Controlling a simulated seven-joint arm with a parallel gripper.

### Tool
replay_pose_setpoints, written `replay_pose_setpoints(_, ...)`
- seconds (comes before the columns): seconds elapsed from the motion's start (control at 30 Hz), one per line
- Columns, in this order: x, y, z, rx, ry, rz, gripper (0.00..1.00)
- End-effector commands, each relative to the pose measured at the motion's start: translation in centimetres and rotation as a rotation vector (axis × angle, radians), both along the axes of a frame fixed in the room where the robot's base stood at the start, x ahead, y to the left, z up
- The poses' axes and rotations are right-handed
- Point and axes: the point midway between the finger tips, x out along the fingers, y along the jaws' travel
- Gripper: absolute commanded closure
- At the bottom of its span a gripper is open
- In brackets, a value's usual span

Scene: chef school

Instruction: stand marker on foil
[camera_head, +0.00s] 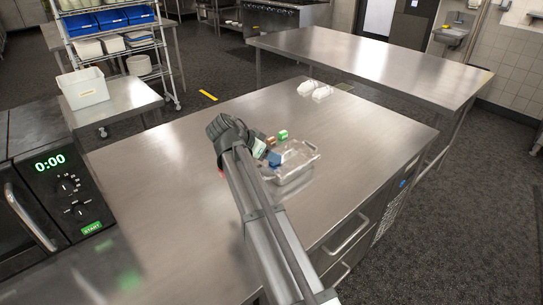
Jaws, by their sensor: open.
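A shiny silver tray (299,172), possibly the foil, sits on the steel worktable near its right side. A small green block (283,134) and a small brown block (271,142) show just behind it. A blue item (275,159) shows at the tray's left side. My gripper (262,151) is open, close to the tray's left edge and the blue item. Its fingers are small and partly hidden by my arm. I cannot make out the marker for sure. A bit of red (221,171) shows left of my arm.
The worktable's left and middle (160,155) are clear. Two white items (313,89) lie at its far edge. A microwave (55,190) stands at the left. A second steel table (370,65) is behind, across a gap.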

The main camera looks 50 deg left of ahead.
Motion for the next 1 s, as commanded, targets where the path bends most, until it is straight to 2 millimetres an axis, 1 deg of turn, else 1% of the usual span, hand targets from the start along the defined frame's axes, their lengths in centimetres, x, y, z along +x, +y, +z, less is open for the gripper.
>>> replay_pose_setpoints(0.03, -0.9, 0.1, 0.8, 0.002, -0.001, 0.002, 0.44)
replay_pose_setpoints(0.2, -3.1, 0.1, 3.1, 0.002, -0.001, 0.002, 0.44)
replay_pose_setpoints(0.3, -4.3, 0.1, 4.3, 0.001, -0.001, 0.001, 0.44)
replay_pose_setpoints(0.5, -5.8, 0.1, 5.8, 0.001, -0.001, 0.001, 0.44)
replay_pose_setpoints(0.7, -6.4, 0.1, 6.3, 0.001, 0.000, 0.001, 0.44)
replay_pose_setpoints(1.0, -6.4, 0.0, 6.3, 0.000, 0.000, 0.000, 0.44)
